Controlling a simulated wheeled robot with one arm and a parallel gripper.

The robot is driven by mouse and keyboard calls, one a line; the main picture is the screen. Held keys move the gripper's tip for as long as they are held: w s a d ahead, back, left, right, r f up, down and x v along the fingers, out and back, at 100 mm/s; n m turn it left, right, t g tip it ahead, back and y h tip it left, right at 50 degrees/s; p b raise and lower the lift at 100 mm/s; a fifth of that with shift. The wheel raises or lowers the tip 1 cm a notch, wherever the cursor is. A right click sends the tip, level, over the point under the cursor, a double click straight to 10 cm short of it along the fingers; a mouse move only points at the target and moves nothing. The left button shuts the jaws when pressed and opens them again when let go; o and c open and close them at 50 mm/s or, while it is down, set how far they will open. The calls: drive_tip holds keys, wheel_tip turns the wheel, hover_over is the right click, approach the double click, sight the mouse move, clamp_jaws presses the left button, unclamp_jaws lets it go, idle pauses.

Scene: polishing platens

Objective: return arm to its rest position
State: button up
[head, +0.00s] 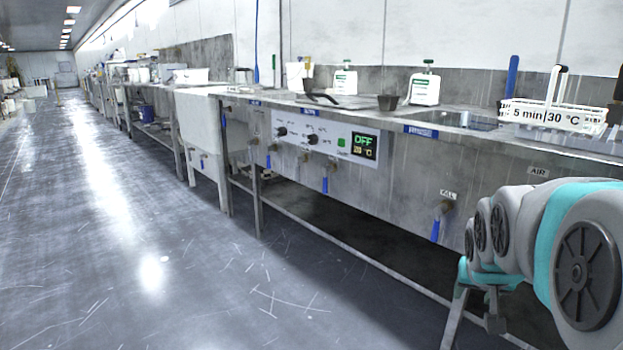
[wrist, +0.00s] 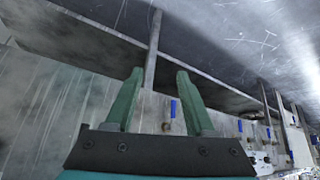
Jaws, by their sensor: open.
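My gripper (wrist: 158,95) shows in the wrist view with its two green fingers spread apart. It is open and nothing is between the fingers. Behind the fingers are the bench's steel front and a vertical leg. In the head view my arm, grey with teal bands, is at the lower right, in front of the steel bench (head: 410,165). My gripper's fingertips are hard to make out in the head view.
The bench front carries a control panel (head: 318,136) reading OFF and several blue-handled valves (head: 437,225). A white basket (head: 550,114) labelled 5 min 30 °C and a green-labelled white bottle (head: 424,86) stand on top. The grey floor (head: 130,250) at left is clear.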

drive_tip(key=s+a+f+n+g+y+p, duration=0.1)
drive_tip(key=s+a+g, duration=0.3)
drive_tip(key=s+a, duration=0.5)
drive_tip(key=s+a+f+n+g+y+p, duration=0.2)
drive_tip(key=s+a, duration=0.8)
drive_tip(key=s, duration=0.5)
drive_tip(key=f+n+g+p, duration=0.1)
drive_tip(key=n+p, duration=0.1)
drive_tip(key=shift+s+f+g+y+p, duration=0.15)
drive_tip(key=shift+s+g+y+p, duration=0.15)
drive_tip(key=shift+s+g, duration=0.1)
